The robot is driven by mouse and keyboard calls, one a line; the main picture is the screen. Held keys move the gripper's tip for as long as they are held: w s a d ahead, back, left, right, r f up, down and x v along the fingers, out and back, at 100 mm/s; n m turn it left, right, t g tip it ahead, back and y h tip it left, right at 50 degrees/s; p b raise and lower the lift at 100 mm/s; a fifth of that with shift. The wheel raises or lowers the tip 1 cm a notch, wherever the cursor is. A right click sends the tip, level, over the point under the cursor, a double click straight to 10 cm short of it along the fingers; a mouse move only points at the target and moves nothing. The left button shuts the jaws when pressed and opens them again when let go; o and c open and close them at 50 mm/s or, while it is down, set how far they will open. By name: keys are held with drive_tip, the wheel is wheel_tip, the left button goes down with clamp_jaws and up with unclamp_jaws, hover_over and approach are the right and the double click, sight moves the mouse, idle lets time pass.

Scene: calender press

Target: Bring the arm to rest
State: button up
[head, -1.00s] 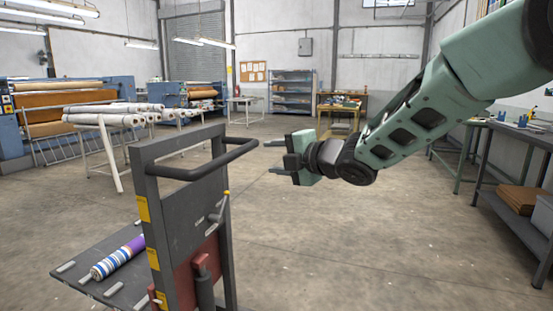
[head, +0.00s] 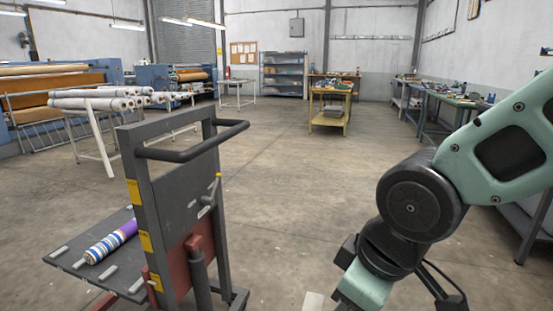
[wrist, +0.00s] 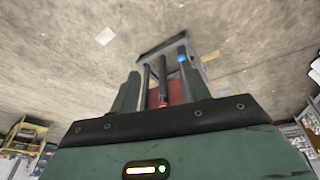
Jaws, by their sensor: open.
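In the head view the lift cart (head: 135,190) stands to the left of my gripper.
A striped roll (head: 112,241) lies on the cart's platform (head: 70,262). White rolls (head: 95,103) rest on a rack at left. A yellow table (head: 330,104) stands at the back and benches line the right wall. The concrete floor (head: 290,170) between is clear.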

drive_tip(key=s+d+f+m+g+h, duration=0.1)
drive_tip(key=s+d+m+g, duration=0.25)
drive_tip(key=s, duration=0.65)
wheel_tip(320, 180, up, 12)
drive_tip(key=p, duration=1.3)
drive_tip(key=shift+w+d+r+n+t, duration=0.2)
drive_tip(key=shift+w+r+n+t, duration=0.05)
drive_tip(key=shift+n+t, duration=0.1)
drive_tip(key=shift+c, duration=0.4)
